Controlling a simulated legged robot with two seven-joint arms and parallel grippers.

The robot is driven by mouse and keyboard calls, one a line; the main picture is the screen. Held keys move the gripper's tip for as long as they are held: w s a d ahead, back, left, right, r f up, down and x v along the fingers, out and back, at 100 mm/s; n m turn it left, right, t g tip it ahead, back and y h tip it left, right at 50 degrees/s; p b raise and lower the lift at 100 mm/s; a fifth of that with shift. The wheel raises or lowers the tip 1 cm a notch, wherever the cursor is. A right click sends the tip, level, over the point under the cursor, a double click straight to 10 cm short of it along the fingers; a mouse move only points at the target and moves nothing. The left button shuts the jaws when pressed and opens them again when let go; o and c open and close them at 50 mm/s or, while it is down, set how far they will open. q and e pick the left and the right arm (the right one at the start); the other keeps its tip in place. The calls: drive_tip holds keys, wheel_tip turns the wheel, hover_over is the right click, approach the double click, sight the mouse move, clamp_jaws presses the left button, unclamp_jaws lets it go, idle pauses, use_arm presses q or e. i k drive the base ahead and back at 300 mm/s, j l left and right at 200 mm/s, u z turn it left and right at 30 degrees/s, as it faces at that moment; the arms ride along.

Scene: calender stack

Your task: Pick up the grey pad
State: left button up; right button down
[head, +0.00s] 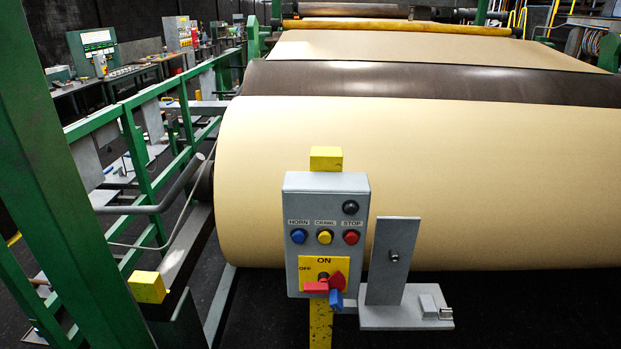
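A small light-grey block (428,306), which looks like the grey pad, lies on a flat grey shelf (385,319) to the right of the control box. A small silver metal piece (445,313) is at the shelf's right end, close beside the block. An upright grey plate (392,261) with a round knob stands at the back of the shelf. Neither of my grippers is in view.
A grey control box (327,235) on a yellow post has buttons and a red and blue switch. A huge cream roll (450,180) fills the space behind. Green railings (150,180) stand at left. Dark floor (520,310) is clear at lower right.

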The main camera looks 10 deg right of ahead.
sight(428, 309)
drive_tip(key=z, duration=1.3)
drive_tip(key=i+l+u, duration=0.1)
drive_tip(key=i+l, duration=0.15)
drive_tip(key=i+l+u, duration=0.15)
drive_tip(key=l, duration=0.2)
drive_tip(key=i+l+u, duration=0.1)
drive_tip(key=i+l, duration=0.15)
drive_tip(key=i+l+u, duration=0.15)
drive_tip(key=l, duration=0.3)
drive_tip(key=i+l+u, duration=0.1)
drive_tip(key=l, duration=0.3)
drive_tip(key=i+l+u, duration=0.1)
drive_tip(key=i+l, duration=0.15)
drive_tip(key=l, duration=0.15)
drive_tip(key=i+l+u, duration=0.15)
drive_tip(key=l, duration=0.25)
drive_tip(key=i+l+u, duration=0.1)
drive_tip(key=l, duration=0.3)
